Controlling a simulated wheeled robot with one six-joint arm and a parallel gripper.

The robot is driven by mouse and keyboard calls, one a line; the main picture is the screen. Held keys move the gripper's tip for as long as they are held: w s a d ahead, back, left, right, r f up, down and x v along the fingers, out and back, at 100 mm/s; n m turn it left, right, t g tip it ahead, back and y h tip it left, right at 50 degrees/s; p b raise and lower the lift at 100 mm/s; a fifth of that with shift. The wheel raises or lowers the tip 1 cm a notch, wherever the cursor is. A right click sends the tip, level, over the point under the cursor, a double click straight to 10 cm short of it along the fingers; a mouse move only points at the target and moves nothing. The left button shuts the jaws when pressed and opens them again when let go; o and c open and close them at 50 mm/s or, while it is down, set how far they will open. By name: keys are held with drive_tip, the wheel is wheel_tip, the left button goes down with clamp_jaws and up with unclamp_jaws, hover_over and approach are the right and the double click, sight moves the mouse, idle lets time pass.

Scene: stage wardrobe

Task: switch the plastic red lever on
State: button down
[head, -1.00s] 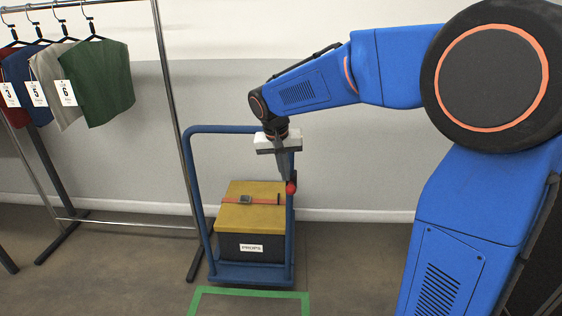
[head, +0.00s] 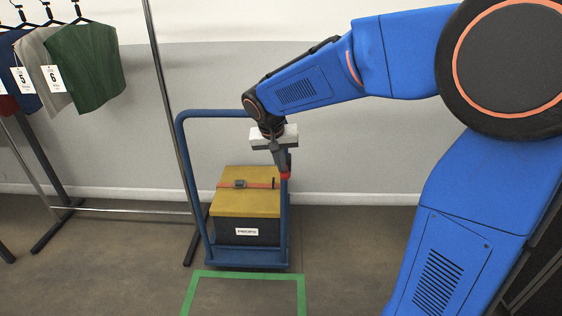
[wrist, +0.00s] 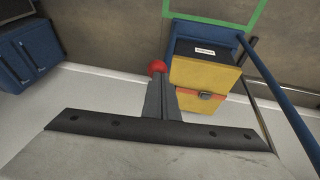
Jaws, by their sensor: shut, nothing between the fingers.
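The red lever shows as a red knob (head: 285,175) by the right upright of a blue trolley (head: 180,150) in the head view. In the wrist view it is a round red ball (wrist: 157,67) just beyond my fingertips. My gripper (head: 281,166) points down at it, with its fingers closed together and nothing between them. The wrist view shows the grey fingers (wrist: 158,84) side by side, ending at the ball. I cannot tell whether they touch it. The lever's shaft and base are hidden behind my fingers, so its position cannot be read.
A black box (head: 235,232) with a yellow lid (head: 250,204) and an orange strap (head: 258,184) sits on the trolley. Green tape (head: 245,274) marks the floor in front. A clothes rail (head: 165,100) with garments stands at left. The floor right of the trolley is clear.

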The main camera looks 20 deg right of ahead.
sight(282, 176)
drive_tip(key=shift+s+a+f+t+h, duration=0.2)
drive_tip(key=shift+s+f+t, duration=0.2)
drive_tip(key=shift+f+t, duration=0.3)
drive_tip(key=shift+s+a+f+t+h, duration=0.1)
drive_tip(key=shift+s+f+t+h, duration=0.2)
drive_tip(key=shift+f+t, duration=0.35)
drive_tip(key=shift+s+f, duration=0.25)
drive_tip(key=shift+f, duration=0.6)
drive_tip(key=shift+s+f, duration=0.2)
drive_tip(key=shift+f, duration=0.65)
drive_tip(key=shift+f, duration=0.1)
